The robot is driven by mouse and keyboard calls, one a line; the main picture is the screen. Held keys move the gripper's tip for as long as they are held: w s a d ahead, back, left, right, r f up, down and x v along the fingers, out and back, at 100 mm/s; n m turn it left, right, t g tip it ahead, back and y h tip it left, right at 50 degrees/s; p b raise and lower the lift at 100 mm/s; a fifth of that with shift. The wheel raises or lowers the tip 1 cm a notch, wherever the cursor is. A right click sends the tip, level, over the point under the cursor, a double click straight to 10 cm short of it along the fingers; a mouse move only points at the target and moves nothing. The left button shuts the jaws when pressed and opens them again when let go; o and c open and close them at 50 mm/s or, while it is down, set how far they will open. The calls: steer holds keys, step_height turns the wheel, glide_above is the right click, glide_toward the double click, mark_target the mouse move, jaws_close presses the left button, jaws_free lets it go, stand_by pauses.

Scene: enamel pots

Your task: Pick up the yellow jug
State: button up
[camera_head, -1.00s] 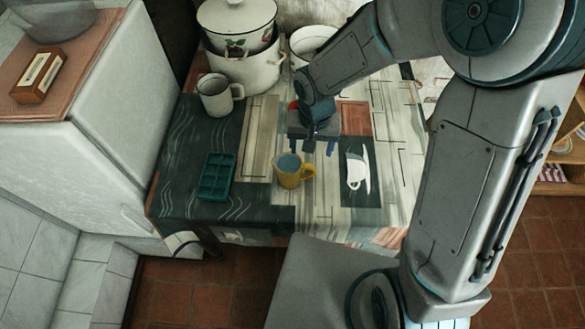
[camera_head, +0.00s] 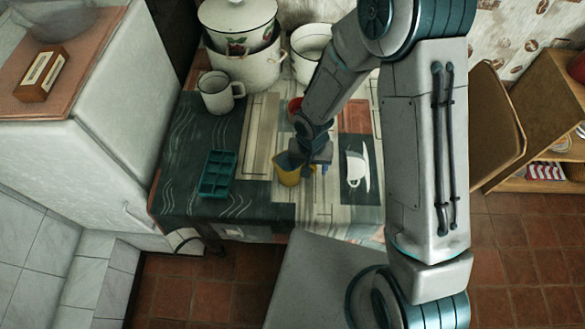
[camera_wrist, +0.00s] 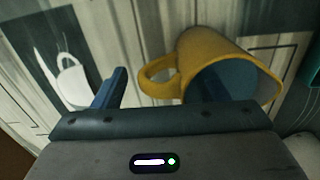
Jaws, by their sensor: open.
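The yellow jug (camera_head: 288,170), with a blue inside, stands on the patterned table near its front edge. In the wrist view the jug (camera_wrist: 205,48) is close, its mouth toward the camera and its handle (camera_wrist: 158,76) on the left. My gripper (camera_head: 306,166) is open, low over the table at the jug's handle side, partly overlapping the jug in the head view. In the wrist view one blue finger (camera_wrist: 112,88) shows left of the handle. No grip on the jug shows.
A teal compartment tray (camera_head: 217,174) lies left of the jug. A white mug (camera_head: 217,93), an enamel pot (camera_head: 245,70) and a white pot (camera_head: 308,58) stand behind. A red object (camera_head: 295,108) is partly hidden by my arm. A flat-looking white cup shape (camera_head: 355,168) is on the right.

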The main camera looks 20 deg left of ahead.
steer(key=shift+f, duration=0.75)
jaws_close()
steer(key=shift+d, duration=0.1)
steer(key=shift+r, duration=0.2)
steer(key=shift+r+b, duration=0.3)
steer(key=shift+r, duration=1.55)
steer(key=s+d+r, duration=0.5)
steer(key=d+r, duration=0.2)
steer(key=d, duration=0.3)
steer(key=shift+s, duration=0.35)
